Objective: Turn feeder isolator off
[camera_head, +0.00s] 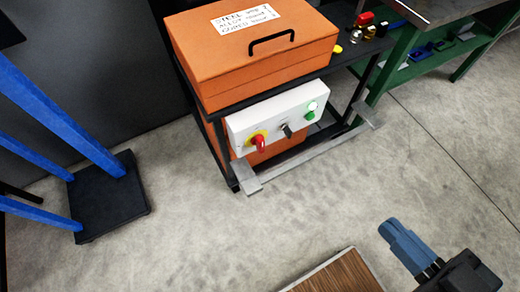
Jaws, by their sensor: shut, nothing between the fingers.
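A white control box (240,123) is mounted on the front of a black-framed stand, below an orange case. At its left end is a rotary switch with a red handle (261,144) on a yellow plate, which looks like the isolator. The handle appears roughly upright; its exact setting is too small to read. A dark selector knob (287,131) sits mid-panel, and a green button (309,115) is at the right end below a pale lamp. My gripper (389,229), with blue fingers, is at the lower right, shut and empty, well apart from the box.
A grey metal bar (315,155) runs low in front of the box. The orange case (245,50) has a label and a black handle. A wooden top (340,277) is at the bottom edge. A blue-legged stand (110,195) is left. Open concrete floor lies between.

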